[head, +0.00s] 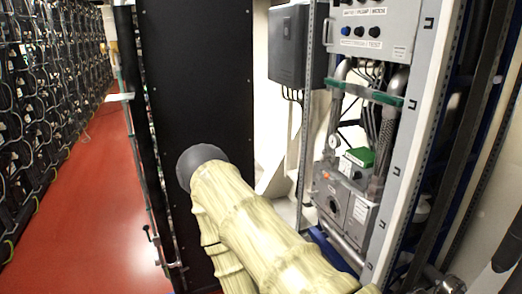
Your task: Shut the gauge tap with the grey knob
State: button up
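A small round gauge (333,142) with a pale face stands on the pipework inside the open grey cabinet, right of centre. A tap with a grey knob cannot be made out; the fittings around the gauge are too small to tell apart. My arm, in a cream sleeve, crosses the lower middle and hides part of the cabinet's lower left. My gripper cannot be made out in this view.
A control panel (376,12) with several knobs is at the cabinet's top. Below are grey boxes (345,204) and a green block (359,156). Red floor (90,225) is clear beside the battery racks (45,100).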

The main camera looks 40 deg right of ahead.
aim_at(324, 151)
jog(key=u, duration=0.05)
jog(key=i, duration=1.05)
jog(key=z, duration=0.8)
jog(key=i, duration=0.55)
jog(key=z, duration=0.45)
